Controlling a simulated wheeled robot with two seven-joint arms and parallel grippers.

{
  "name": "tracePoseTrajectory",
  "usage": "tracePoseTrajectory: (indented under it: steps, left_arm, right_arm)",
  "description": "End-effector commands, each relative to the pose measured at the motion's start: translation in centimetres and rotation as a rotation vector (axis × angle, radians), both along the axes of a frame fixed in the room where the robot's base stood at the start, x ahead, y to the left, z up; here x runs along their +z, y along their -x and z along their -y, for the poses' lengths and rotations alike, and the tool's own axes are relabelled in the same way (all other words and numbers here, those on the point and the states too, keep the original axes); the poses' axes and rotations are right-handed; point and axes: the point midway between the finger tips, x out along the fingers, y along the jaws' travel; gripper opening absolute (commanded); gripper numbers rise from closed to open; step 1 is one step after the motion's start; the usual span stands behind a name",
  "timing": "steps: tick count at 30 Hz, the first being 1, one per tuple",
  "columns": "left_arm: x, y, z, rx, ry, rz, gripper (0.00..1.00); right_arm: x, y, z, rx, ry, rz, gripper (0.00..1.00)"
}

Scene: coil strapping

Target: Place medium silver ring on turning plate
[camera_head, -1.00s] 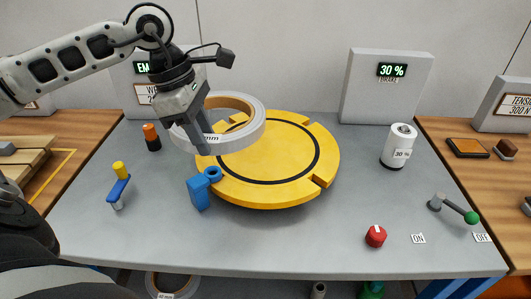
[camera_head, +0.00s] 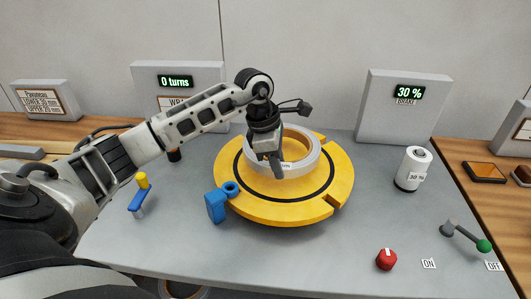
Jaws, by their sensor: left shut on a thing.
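The silver ring (camera_head: 302,163) has a pale metallic wall, a tan inner face and a small label on its front. It appears level, over the middle of the yellow turning plate (camera_head: 285,210); whether it touches the plate is hard to tell. My left gripper (camera_head: 276,168) comes down from above and is shut on the front-left wall of the ring. The gripper hides part of the ring. The plate has a black circle and notches at its edge. My right gripper is not in view.
A blue post with a loop (camera_head: 216,204) stands at the plate's front left. A blue lever with a yellow knob (camera_head: 139,195) is further left. A white cylinder (camera_head: 412,168), a red knob (camera_head: 386,259) and a green-tipped lever (camera_head: 465,237) are on the right.

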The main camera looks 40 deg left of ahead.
Motion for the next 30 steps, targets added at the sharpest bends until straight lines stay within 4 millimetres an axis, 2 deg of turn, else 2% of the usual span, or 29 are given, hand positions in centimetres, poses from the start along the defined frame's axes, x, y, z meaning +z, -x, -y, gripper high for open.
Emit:
tracePoseTrajectory:
  steps: [8, 15, 25, 26, 27, 28, 30]
  left_arm:
    - [-0.9, -1.1, 0.3, -0.001, 0.001, 0.008, 0.00]
    - [-3.7, -1.1, 0.3, 0.000, 0.001, 0.008, 0.00]
    - [-4.1, -1.1, 0.2, -0.002, 0.000, 0.010, 0.00]
    - [-4.3, -0.9, 0.3, -0.001, -0.001, 0.001, 0.32]
    - [-4.3, -0.9, 0.3, -0.001, -0.001, 0.000, 0.43]
    - [-4.3, -0.9, 0.3, -0.001, -0.001, 0.000, 0.49]
    - [-4.3, -0.9, 0.3, -0.001, -0.001, 0.000, 0.49]
  right_arm:
    - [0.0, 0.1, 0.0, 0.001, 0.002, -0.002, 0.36]
    - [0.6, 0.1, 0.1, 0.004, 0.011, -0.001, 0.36]
    - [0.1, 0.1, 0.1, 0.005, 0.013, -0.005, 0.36]
    - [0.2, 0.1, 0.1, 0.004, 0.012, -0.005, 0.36]
    - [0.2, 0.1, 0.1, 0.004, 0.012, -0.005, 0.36]
    - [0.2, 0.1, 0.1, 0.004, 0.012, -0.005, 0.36]
    - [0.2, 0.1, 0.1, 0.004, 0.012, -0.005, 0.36]
